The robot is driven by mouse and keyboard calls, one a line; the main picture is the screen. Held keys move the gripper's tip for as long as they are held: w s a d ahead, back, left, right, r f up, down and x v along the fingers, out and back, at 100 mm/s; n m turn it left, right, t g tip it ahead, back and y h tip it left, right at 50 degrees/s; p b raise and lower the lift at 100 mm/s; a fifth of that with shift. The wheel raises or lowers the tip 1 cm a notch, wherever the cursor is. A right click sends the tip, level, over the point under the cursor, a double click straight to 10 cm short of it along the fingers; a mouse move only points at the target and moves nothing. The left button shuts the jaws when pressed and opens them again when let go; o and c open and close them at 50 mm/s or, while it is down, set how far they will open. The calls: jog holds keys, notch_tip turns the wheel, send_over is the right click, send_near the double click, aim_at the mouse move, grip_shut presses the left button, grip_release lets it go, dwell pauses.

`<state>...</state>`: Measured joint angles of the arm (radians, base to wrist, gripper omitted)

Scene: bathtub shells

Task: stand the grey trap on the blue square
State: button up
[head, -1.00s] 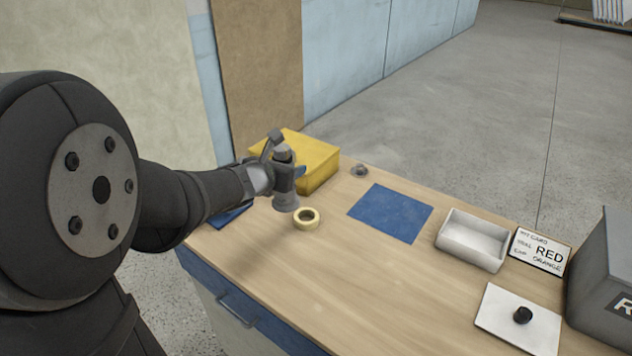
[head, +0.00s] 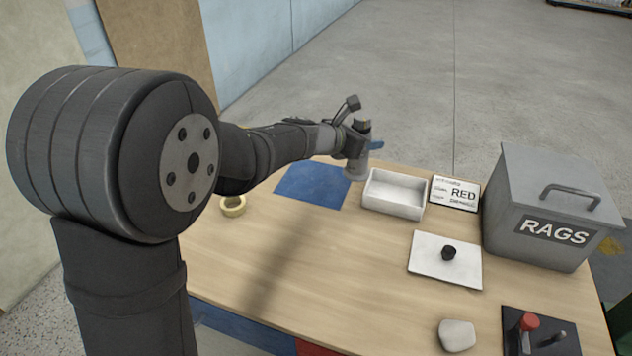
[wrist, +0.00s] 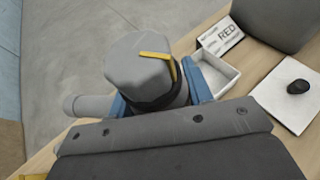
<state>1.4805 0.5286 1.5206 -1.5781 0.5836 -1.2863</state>
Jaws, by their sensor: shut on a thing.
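The grey trap (head: 355,169) is in my gripper (head: 360,147), upright in the head view. In the wrist view the trap (wrist: 140,72) shows a grey faceted top, a yellow strip and a side stub, with the blue fingers (wrist: 156,105) closed around its dark neck. The blue square (head: 308,186) lies flat on the table, left of the trap; my arm passes above its far part. The trap's lower end overlaps the square's right edge in the picture. I cannot tell whether it touches the table.
A white open tray (head: 394,208) stands just right of the trap, with a RED card (head: 455,193) beyond it. A white plate with a black knob (head: 448,253), a grey RAGS bin (head: 548,250) and a tape ring (head: 233,206) are also on the table.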

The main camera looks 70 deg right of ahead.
jog(key=shift+s+d, duration=0.15)
jog(key=shift+s, duration=0.65)
jog(key=shift+s+d+f+m, duration=0.1)
jog(key=shift+d+f+m, duration=0.1)
jog(key=shift+m, duration=0.1)
jog(key=shift+g, duration=0.3)
jog(key=shift+w+d+f, duration=0.85)
jog(key=shift+w+f, duration=0.8)
jog(key=shift+f, duration=0.15)
jog(key=shift+w+d+f, duration=0.8)
jog(key=shift+w+f, duration=0.85)
jog(key=shift+f, duration=0.1)
jog(key=shift+w+d+f, duration=0.85)
jog(key=shift+w+f, duration=0.8)
jog(key=shift+f, duration=0.15)
jog(key=shift+f, duration=0.1)
jog(key=o, duration=1.1)
jog(key=shift+w+a+r, duration=0.2)
jog(key=v, duration=1.1)
jog(key=shift+w+a+r, duration=0.1)
jog(key=shift+a+r, duration=0.05)
jog(key=shift+r, duration=0.1)
